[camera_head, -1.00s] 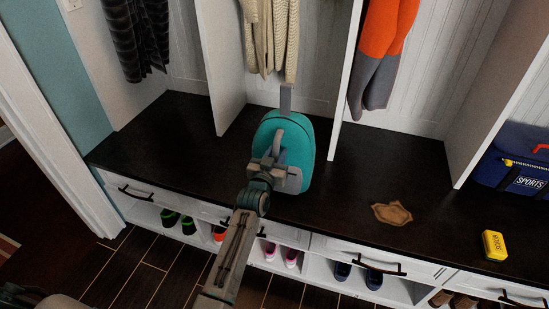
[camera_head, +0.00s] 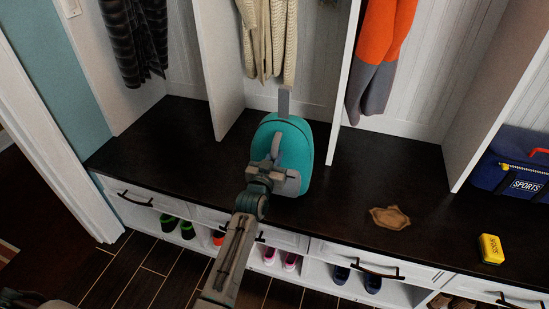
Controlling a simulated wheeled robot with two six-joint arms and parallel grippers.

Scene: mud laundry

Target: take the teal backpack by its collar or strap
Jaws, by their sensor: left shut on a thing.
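The teal backpack (camera_head: 296,140) stands upright on the dark bench top, in front of the middle cubby. It has a grey strap or collar loop (camera_head: 284,102) rising from its top and a grey front panel. My left arm reaches up from the bottom of the view, and my left gripper (camera_head: 275,150) is at the backpack's front, shut on part of it. The fingertips are partly hidden, so I cannot tell exactly which part they hold. My right gripper does not show.
The dark bench (camera_head: 160,140) has free room to the left. To the right lie a tan flat piece (camera_head: 390,217), a yellow box (camera_head: 491,249) and a blue sports bag (camera_head: 512,165). White dividers flank the backpack, and a cream knit garment (camera_head: 267,40) hangs above it.

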